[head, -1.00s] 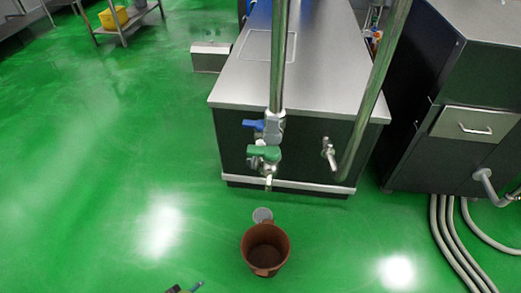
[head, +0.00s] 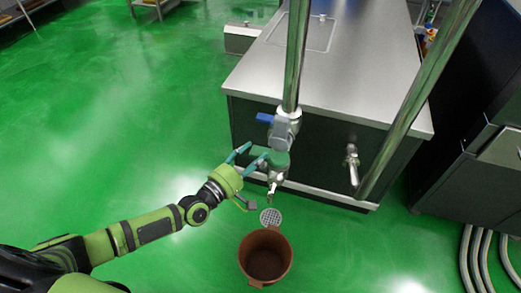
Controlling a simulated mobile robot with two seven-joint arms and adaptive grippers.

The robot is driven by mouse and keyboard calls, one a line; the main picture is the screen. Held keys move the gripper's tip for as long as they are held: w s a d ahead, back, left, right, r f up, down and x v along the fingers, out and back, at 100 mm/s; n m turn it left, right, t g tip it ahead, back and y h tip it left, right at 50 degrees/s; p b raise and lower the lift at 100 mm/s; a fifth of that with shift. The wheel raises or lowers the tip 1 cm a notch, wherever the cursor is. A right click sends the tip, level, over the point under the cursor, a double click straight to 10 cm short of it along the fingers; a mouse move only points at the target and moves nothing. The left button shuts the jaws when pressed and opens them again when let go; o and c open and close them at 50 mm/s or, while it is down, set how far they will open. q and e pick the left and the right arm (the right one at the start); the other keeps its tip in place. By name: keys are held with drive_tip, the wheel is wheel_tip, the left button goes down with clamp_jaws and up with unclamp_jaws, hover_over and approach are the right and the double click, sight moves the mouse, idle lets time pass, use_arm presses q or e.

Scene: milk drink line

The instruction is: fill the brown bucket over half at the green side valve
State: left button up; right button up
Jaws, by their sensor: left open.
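The brown bucket (head: 266,262) stands upright on the green floor below the side valve, and its inside looks empty. The green side valve (head: 277,160) sits on the vertical steel pipe, with its spout (head: 272,188) pointing down above the floor drain and the bucket's far side. My left gripper (head: 252,157) is open, with its teal fingers at the left end of the green handle. I cannot tell whether they touch it. My right gripper is not in view.
A blue-handled valve (head: 266,118) is just above the green one. A steel-topped counter (head: 350,65) stands behind, with a second tap (head: 352,165) on its front. A round floor drain (head: 271,216) lies behind the bucket. Grey hoses (head: 480,255) lie at right. Floor at left is clear.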

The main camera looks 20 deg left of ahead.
use_arm(q)
drive_tip(key=shift+x, duration=0.85)
drive_tip(key=shift+w+d, duration=0.15)
drive_tip(key=shift+w, duration=0.4)
drive_tip(key=shift+w+d, duration=0.1)
clamp_jaws()
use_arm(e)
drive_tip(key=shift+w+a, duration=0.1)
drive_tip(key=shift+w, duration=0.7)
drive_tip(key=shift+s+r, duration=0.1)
